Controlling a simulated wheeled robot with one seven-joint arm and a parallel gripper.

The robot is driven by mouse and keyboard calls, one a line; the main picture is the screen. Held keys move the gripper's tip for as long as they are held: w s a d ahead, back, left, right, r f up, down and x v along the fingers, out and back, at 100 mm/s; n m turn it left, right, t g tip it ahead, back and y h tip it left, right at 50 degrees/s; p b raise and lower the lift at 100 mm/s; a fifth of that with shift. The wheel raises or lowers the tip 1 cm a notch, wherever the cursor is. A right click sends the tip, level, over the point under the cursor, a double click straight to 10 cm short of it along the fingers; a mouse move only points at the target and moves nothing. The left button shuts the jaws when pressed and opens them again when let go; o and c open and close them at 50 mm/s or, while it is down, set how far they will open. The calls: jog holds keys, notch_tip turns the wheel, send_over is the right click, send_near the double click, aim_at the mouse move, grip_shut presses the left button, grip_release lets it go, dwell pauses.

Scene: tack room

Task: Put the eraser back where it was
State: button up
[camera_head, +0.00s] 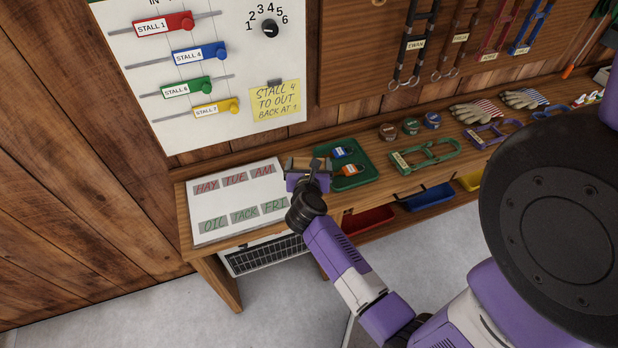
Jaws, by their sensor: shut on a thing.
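My gripper (306,166) is shut on a small brown block, which looks like the eraser (298,161). It holds the eraser between the white board (238,189) lying on the bench and the green tray (369,158). The gripper hides part of the eraser, and I cannot tell whether the eraser touches the surface below. The white board carries word cards reading HAY, TUE, AM in red and OIL, TACK, FRI in green.
The tray holds a blue and an orange tagged item (350,170). Round tins (411,126), a green halter (425,154) and gloves (477,111) lie farther right on the bench (380,196). A slider panel (206,65) with a yellow note (275,99) is on the wall.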

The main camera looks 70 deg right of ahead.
jog(key=shift+f+b, duration=0.6)
jog(key=shift+f, duration=2.2)
jog(key=shift+f+b, duration=0.35)
jog(key=shift+f, duration=0.05)
jog(key=shift+f, duration=0.2)
jog(key=o, duration=1.2)
jog(key=shift+o, duration=0.2)
